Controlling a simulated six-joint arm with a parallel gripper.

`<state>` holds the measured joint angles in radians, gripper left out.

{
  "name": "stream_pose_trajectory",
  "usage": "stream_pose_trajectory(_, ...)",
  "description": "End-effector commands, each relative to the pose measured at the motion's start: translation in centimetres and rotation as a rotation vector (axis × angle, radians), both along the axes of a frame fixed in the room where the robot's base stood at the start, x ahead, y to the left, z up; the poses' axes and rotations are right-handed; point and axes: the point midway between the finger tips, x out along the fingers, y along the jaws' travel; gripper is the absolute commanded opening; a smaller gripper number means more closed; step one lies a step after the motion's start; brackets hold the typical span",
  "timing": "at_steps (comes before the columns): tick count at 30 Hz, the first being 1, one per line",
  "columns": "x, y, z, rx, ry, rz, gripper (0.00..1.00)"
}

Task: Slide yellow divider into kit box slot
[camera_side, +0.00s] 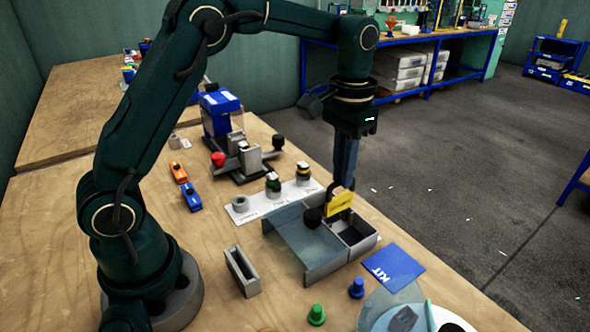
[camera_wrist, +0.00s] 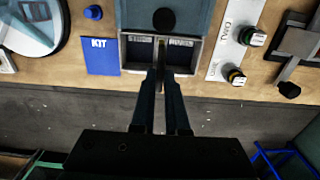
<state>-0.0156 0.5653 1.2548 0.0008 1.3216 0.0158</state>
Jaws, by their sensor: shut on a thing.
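The yellow divider (camera_side: 340,202) is an upright plate held between the fingertips of my gripper (camera_side: 343,186). In the wrist view my gripper (camera_wrist: 161,72) is shut on the divider (camera_wrist: 162,54), seen edge-on. The grey kit box (camera_side: 362,246) stands open below it. In the wrist view the box (camera_wrist: 123,52) shows a label on each side of the divider, which lines up near the middle. The slot is hidden, and I cannot tell whether the divider's lower edge is inside the box.
A translucent lid-like panel with a black knob (camera_side: 313,217) adjoins the box. A blue KIT card (camera_side: 393,267) lies at its right. Green (camera_side: 316,315) and blue (camera_side: 356,288) knobbed pieces stand in front. A press (camera_side: 240,150) and a white strip (camera_side: 270,203) with parts are behind.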

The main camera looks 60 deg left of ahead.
Motion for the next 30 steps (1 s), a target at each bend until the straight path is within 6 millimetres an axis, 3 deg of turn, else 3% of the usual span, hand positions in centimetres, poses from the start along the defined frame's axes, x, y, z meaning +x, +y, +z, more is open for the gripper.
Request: stream_pose_trajectory(30,0.02,0.00,-0.95,0.000,0.000,0.000,0.00)
